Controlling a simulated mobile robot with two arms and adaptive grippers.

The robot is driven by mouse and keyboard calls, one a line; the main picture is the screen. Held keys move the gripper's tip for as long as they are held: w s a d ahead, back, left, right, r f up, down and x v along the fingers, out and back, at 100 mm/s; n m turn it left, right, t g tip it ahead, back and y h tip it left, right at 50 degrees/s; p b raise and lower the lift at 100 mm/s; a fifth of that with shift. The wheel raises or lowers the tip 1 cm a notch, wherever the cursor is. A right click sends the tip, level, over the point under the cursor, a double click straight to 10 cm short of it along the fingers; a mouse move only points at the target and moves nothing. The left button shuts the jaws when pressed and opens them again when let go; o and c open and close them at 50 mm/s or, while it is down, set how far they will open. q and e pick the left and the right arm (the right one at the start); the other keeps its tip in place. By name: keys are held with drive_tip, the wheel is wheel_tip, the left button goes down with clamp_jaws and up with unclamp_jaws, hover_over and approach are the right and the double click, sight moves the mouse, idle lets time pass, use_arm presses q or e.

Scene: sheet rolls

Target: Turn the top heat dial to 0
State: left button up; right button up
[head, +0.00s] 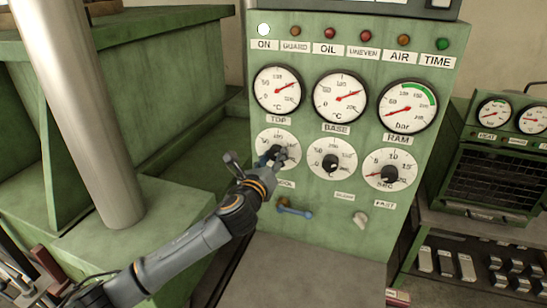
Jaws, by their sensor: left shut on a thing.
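The green control panel (347,72) stands in front of me. Its top heat dial (265,137) is the left white dial in the lower row, under the TOP label (278,121). My left gripper (276,156) is at that dial and shut on its dark knob, covering most of it. The knob's pointer is hidden, so its setting cannot be read. The TOP gauge (277,92) above has a red needle pointing up and right. My right gripper is not in view.
The base dial (330,162) and the seconds dial (391,171) sit close to the right. A blue-handled lever (295,210) and a pale switch (360,219) are below. A grey column (75,110) stands at the left.

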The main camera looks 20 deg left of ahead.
use_arm(q)
drive_tip(key=n, duration=0.4)
drive_tip(key=shift+n, duration=0.4)
drive_tip(key=n, duration=1.3)
drive_tip(key=shift+n, duration=0.3)
drive_tip(key=n, duration=0.3)
drive_tip(key=shift+n, duration=0.3)
drive_tip(key=n+p, duration=0.1)
drive_tip(key=n, duration=0.2)
drive_tip(key=shift+n, duration=0.3)
drive_tip(key=n+p, duration=0.1)
drive_tip(key=n, duration=0.3)
drive_tip(key=shift+n+p, duration=0.35)
drive_tip(key=shift+n, duration=1.35)
